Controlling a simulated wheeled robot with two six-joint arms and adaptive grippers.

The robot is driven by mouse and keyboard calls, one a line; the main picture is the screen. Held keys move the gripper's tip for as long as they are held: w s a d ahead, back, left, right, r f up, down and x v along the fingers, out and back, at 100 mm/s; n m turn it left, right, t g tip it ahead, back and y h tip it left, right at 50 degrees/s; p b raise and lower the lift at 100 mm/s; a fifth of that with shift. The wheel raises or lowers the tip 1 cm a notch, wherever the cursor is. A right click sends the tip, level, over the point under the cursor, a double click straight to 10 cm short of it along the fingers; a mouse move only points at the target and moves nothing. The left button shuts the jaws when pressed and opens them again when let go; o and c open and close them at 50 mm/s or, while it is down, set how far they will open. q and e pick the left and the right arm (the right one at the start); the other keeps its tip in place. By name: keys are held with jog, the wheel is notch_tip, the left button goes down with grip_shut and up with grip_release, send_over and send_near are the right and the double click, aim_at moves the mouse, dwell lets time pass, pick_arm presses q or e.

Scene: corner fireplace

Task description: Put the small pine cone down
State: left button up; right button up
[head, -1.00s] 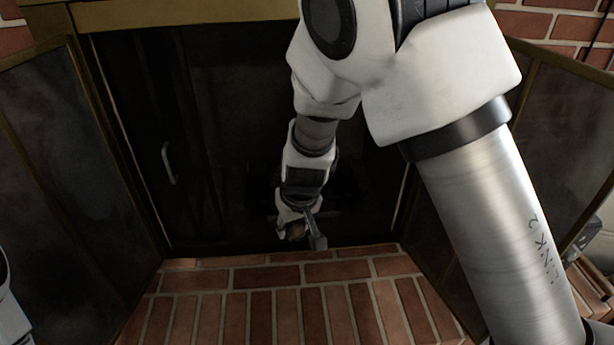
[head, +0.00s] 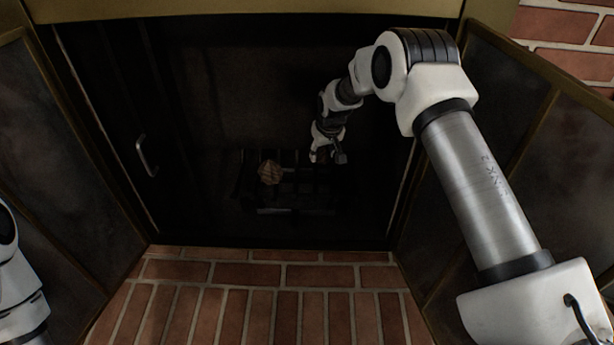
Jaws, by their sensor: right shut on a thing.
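My right gripper (head: 328,158) is inside the dark firebox, above the right part of the grate. It is shut on the small pine cone (head: 318,156), which shows only as a small brown patch, mostly hidden by the fingers. Another brown pine cone (head: 270,172) lies on the left part of the black grate (head: 285,210). The gripper is up and to the right of that cone, apart from it. My left gripper is out of view; only part of that arm shows at the left edge.
The brass-framed fireplace doors stand open, the left door (head: 60,170) and the right door (head: 490,130) flanking the opening. A metal handle (head: 146,156) is inside at left. The brick hearth (head: 260,305) in front is clear.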

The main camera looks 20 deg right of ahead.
aim_at(324, 160)
notch_tip(324, 160, down, 8)
jog(key=b, duration=0.3)
jog(key=shift+f, duration=0.2)
jog(key=shift+r, duration=0.1)
jog(key=shift+c, duration=0.5)
jog(key=o, duration=1.2)
jog(key=shift+c, duration=0.2)
jog(key=p+v, duration=0.5)
jog(key=v, duration=0.6)
jog(key=shift+r, duration=0.35)
jog(key=shift+s+r, duration=0.15)
